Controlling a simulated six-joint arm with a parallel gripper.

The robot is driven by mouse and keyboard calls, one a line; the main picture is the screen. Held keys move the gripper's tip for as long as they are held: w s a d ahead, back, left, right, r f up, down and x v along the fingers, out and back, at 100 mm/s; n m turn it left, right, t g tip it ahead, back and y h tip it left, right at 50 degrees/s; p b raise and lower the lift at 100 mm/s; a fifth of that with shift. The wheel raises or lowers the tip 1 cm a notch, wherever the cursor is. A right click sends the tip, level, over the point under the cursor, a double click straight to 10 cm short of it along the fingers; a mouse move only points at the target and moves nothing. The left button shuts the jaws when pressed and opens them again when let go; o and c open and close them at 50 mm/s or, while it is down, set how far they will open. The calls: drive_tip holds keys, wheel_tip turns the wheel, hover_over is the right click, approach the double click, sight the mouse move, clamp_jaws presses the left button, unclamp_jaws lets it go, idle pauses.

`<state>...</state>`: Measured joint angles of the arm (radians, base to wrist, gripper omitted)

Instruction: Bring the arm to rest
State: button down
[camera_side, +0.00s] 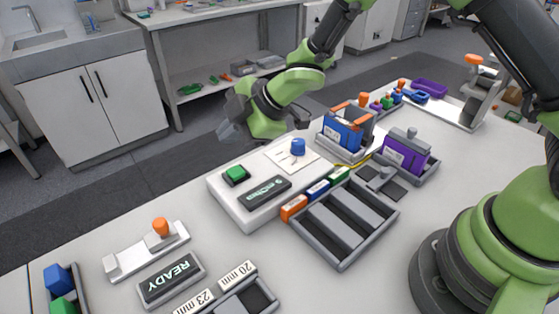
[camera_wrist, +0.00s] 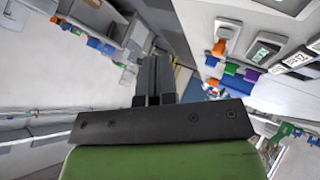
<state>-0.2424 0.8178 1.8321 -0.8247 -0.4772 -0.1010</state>
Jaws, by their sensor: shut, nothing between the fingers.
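My gripper (camera_side: 232,126) is in the air above the far left edge of the white table (camera_side: 190,205) in the side view, clear of everything on it. In the wrist view its dark fingers (camera_wrist: 153,72) are together with nothing between them. The arm is bent, with the green wrist beyond the white device (camera_side: 232,205) that has a green button (camera_side: 235,174), a blue knob (camera_side: 298,147) and a dark display.
A blue pack (camera_side: 342,133) and a purple pack (camera_side: 404,155) stand in holders at the back right. A grey divided tray (camera_side: 345,225) sits in front. A READY display (camera_side: 170,278) and an orange-knobbed fixture (camera_side: 160,228) are at the left front.

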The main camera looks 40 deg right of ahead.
drive_tip(key=s+d+r+m+t+h, duration=0.1)
drive_tip(key=s+d+r+m+h, duration=0.2)
drive_tip(key=d+r+m, duration=0.4)
drive_tip(key=s+d+r+m+t+h, duration=0.1)
drive_tip(key=s+d+r+m+h, duration=0.3)
drive_tip(key=r, duration=0.5)
drive_tip(key=s+d+r+m+g+y, duration=0.1)
drive_tip(key=s+m, duration=0.4)
drive_tip(key=s, duration=0.4)
drive_tip(key=s+r+m+y, duration=0.1)
drive_tip(key=s+m, duration=0.4)
drive_tip(key=s, duration=0.5)
drive_tip(key=shift+d+r+g+y, duration=0.25)
drive_tip(key=shift+d+g+y, duration=0.15)
drive_tip(key=shift+y, duration=0.1)
